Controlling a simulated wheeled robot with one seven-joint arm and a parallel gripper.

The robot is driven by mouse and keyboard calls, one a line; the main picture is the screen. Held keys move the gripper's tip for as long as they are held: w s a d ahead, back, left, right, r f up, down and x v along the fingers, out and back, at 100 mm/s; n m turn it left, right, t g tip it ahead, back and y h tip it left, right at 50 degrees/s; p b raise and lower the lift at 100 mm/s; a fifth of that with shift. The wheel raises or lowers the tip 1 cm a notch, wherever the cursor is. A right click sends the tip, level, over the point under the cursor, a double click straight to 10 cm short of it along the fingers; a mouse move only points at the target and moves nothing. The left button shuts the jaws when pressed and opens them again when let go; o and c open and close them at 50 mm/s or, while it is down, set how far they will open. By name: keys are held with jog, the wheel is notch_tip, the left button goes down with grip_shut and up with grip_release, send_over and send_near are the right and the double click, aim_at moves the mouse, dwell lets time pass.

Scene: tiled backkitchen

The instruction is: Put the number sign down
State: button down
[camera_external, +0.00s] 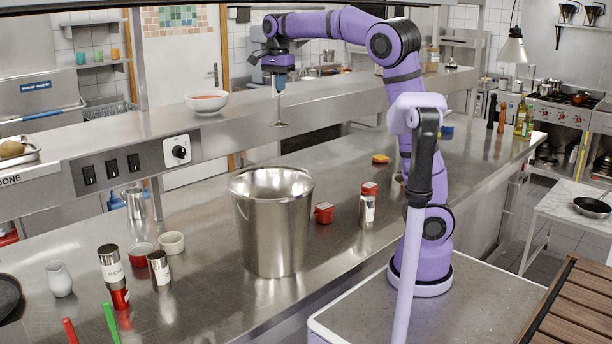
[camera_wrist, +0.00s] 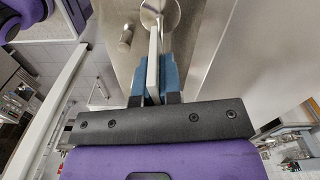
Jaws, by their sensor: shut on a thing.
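The number sign (camera_external: 278,108) is a thin upright piece on a round metal base, hanging below my gripper (camera_external: 279,81) in the external view. My gripper is shut on its upper part. In the wrist view, the sign (camera_wrist: 153,62) shows edge-on as a pale strip between the blue fingers of my gripper (camera_wrist: 153,80). Its round base lies beyond, at the top of that view. The number is not readable. The base appears to be in the air above the steel counter (camera_external: 345,258), in front of the raised shelf.
A large steel bucket (camera_external: 273,225) stands on the counter in front of the sign. A bowl of red food (camera_external: 206,102) sits on the raised shelf (camera_external: 130,130) to the left. Shakers, small red tubs and cups stand around the bucket. Some counter at the right is bare.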

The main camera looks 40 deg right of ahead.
jog(key=s+d+m, duration=0.2)
jog(key=d+m, duration=0.5)
jog(key=d, duration=1.7)
jog(key=s+d+m, duration=0.3)
jog(key=s+d, duration=0.2)
jog(key=d, duration=0.4)
jog(key=s+d+m, duration=0.2)
jog(key=s+d, duration=0.2)
jog(key=d, duration=0.6)
jog(key=w+a+f+n, duration=0.6)
jog(key=w+a+f, duration=0.2)
jog(key=w+f, duration=0.3)
notch_tip(320, 180, down, 30)
jog(key=w+a+n, duration=0.1)
jog(key=n, duration=0.2)
jog(key=shift+w+a+n, duration=0.2)
jog(key=shift+w+n, duration=0.1)
jog(key=shift+w, duration=0.05)
